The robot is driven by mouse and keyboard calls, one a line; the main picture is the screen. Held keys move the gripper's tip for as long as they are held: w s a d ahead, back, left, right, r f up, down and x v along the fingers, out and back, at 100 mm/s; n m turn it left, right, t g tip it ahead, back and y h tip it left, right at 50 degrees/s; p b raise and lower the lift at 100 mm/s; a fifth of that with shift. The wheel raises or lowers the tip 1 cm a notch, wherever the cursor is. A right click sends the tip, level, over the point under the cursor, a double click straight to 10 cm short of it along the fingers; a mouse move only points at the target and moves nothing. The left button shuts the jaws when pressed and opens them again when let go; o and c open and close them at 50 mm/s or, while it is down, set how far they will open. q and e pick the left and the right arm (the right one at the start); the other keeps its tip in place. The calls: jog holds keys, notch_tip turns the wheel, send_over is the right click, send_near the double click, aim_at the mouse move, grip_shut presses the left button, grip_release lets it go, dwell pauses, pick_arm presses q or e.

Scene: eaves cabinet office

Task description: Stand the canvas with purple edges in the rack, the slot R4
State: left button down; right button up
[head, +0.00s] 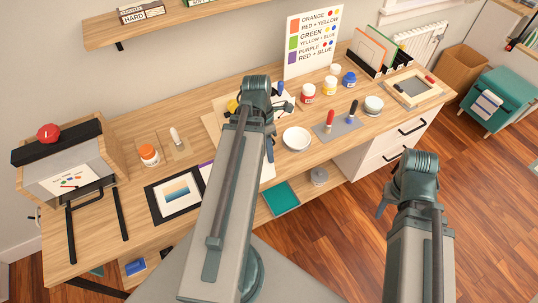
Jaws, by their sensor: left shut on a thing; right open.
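The canvas with purple edges (267,172) lies low over the desk's front part, pale-faced. My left arm covers its middle, and a bit of purple edge shows left of the arm. My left gripper (270,147) is at its far edge, shut on it; the fingertips are mostly hidden by the arm. The rack (378,67) stands at the back right of the desk, with dark dividers and an orange-edged and a green-edged panel in it. Its slot labels, R4 included, are too small to read. My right gripper (382,207) is open and empty, right of the desk over the floor.
A wooden tray (413,88) is before the rack. A black-framed picture (175,194) lies left.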

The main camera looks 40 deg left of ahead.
pick_arm(q)
jog(key=w+a+f+b, duration=0.2)
jog(key=w+a, duration=0.7)
jog(key=w, duration=0.2)
jog(key=s+d+r+t+y+p, duration=0.1)
jog(key=s+d+r+p, duration=0.3)
jog(key=d+r+p, duration=0.4)
jog(key=shift+r+y+p, duration=0.35)
jog(key=shift+y+p, duration=0.5)
jog(key=shift+y, duration=0.05)
